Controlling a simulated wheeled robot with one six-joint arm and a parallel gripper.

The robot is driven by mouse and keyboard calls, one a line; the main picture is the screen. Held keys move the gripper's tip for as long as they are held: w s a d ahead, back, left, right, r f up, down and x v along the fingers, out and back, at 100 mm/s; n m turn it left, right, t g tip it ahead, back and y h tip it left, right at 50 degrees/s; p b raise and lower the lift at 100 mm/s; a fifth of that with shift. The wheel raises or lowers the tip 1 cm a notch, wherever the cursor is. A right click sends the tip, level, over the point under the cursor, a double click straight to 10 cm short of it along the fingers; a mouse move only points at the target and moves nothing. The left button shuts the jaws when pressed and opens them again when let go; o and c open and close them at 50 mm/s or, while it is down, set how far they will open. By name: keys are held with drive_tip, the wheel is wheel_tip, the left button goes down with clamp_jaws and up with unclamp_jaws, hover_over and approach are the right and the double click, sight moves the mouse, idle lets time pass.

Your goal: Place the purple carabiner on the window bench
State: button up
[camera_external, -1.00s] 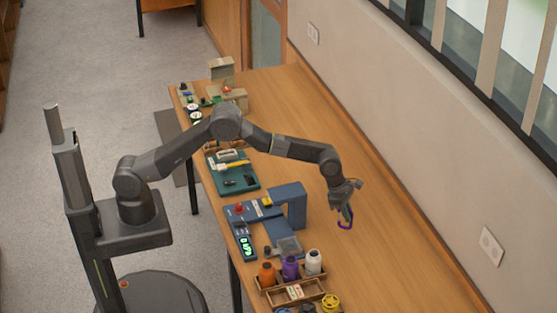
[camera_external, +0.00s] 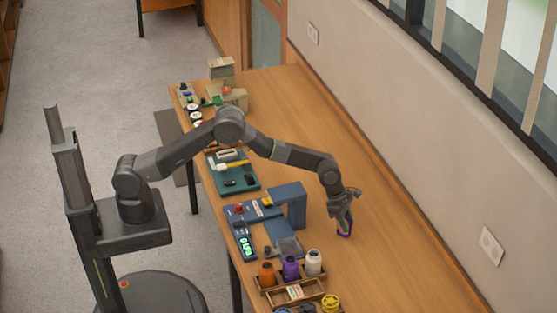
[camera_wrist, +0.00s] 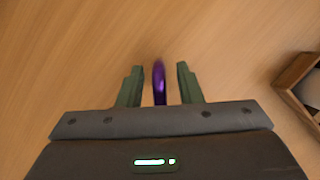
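The purple carabiner (camera_external: 346,235) is at the wooden bench top (camera_external: 385,260), right below my gripper (camera_external: 344,224). In the wrist view the carabiner (camera_wrist: 159,82) shows as a narrow, edge-on purple shape between the two green fingers of my gripper (camera_wrist: 159,84). The fingers stand apart, with a gap on each side of the carabiner, so the gripper is open around it.
A wooden tray (camera_external: 308,292) with orange, purple and white bottles stands in front; its corner shows in the wrist view (camera_wrist: 290,82). A blue device (camera_external: 288,203) and a green mat (camera_external: 240,184) lie left. Bare wood extends toward the wall (camera_external: 420,170).

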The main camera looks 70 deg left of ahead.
drive_tip(key=shift+r, duration=0.15)
drive_tip(key=b+v, duration=0.1)
drive_tip(key=v, duration=1.1)
drive_tip(key=shift+b, duration=0.35)
